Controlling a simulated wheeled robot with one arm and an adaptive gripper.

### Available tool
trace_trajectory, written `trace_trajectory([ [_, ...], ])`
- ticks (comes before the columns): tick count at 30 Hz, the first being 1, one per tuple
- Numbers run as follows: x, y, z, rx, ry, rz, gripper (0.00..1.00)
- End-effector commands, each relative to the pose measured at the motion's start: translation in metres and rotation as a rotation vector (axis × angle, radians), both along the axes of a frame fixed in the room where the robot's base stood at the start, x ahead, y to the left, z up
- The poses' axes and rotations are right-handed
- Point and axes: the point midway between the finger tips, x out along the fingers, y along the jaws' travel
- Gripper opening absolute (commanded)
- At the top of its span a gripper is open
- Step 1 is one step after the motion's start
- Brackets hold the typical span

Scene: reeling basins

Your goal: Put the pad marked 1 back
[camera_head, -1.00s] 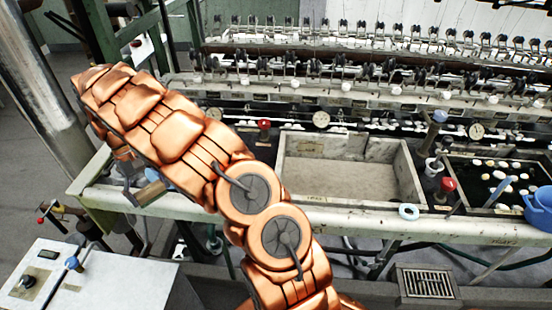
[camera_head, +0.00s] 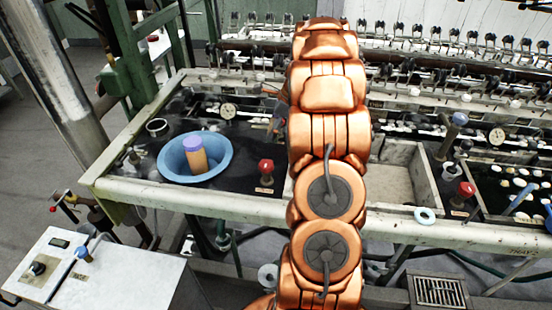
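I cannot make out a pad marked 1 in the head view. My copper-coloured arm stands almost upright in the middle of the picture and covers part of the bench. My gripper is not clearly visible; it appears hidden behind the arm. A blue bowl (camera_head: 170,165) sits in the dark left basin, with a tan cylinder (camera_head: 198,160) with a purple top standing in it. A pale blue ring (camera_head: 425,216) lies on the front rim of the bench, right of the arm.
A red-topped valve (camera_head: 265,166) stands just left of my arm, another (camera_head: 466,189) to the right. A stone basin (camera_head: 395,180) is partly behind the arm. A white control box (camera_head: 100,270) stands front left. Reeling machinery fills the back.

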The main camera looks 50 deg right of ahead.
Motion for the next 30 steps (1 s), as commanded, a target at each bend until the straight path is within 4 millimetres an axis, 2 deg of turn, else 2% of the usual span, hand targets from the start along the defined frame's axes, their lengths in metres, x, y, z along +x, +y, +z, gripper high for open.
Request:
trace_trajectory([
  [4,-0.006,-0.008,-0.006,0.003,0.002,-0.066,0.50],
  [13,-0.006,-0.008,-0.051,0.002,0.002,-0.066,0.50],
  [30,-0.005,-0.008,-0.099,-0.001,0.000,-0.064,0.50],
])
